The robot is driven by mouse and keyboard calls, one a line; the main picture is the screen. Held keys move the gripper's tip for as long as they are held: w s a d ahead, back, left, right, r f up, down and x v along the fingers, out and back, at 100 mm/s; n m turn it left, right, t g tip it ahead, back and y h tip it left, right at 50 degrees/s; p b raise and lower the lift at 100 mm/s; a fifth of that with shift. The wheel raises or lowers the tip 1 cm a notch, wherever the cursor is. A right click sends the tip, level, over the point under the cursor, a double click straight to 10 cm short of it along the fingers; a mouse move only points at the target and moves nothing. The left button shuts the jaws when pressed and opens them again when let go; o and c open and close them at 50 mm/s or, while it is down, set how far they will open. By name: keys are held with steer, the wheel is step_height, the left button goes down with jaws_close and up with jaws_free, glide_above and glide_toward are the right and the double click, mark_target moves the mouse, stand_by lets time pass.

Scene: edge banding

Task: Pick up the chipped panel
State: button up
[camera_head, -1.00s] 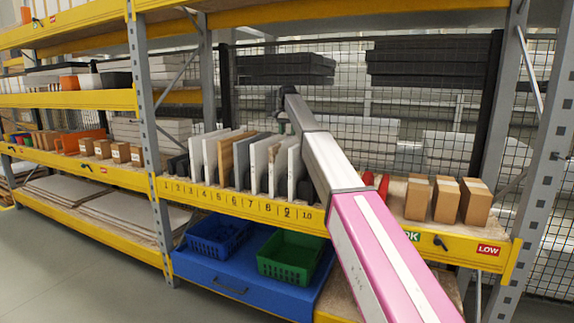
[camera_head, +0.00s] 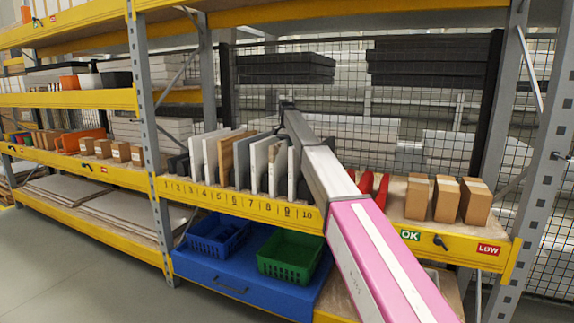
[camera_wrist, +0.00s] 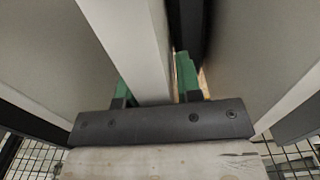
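Upright panels stand in a row in numbered slots on the middle shelf in the head view: white panels (camera_head: 210,160), a brown one (camera_head: 225,155) and dark grey ones (camera_head: 243,160). I see no clear chip, so I cannot tell which is the chipped panel. In the wrist view, my gripper (camera_wrist: 153,88) has its green-padded fingers on either side of a pale panel's edge (camera_wrist: 132,35). A narrow dark gap shows between the right finger and this panel, so the gripper looks open around it.
Other panels stand close on the left (camera_wrist: 60,55) and right (camera_wrist: 255,50) in the wrist view. Red pieces (camera_head: 373,188) and cardboard boxes (camera_head: 446,200) stand to the right. Blue (camera_head: 218,235) and green (camera_head: 289,257) crates sit below. Wire mesh (camera_head: 400,110) backs the shelf.

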jaws_close()
steer(key=shift+r, duration=0.1)
stand_by(1.1)
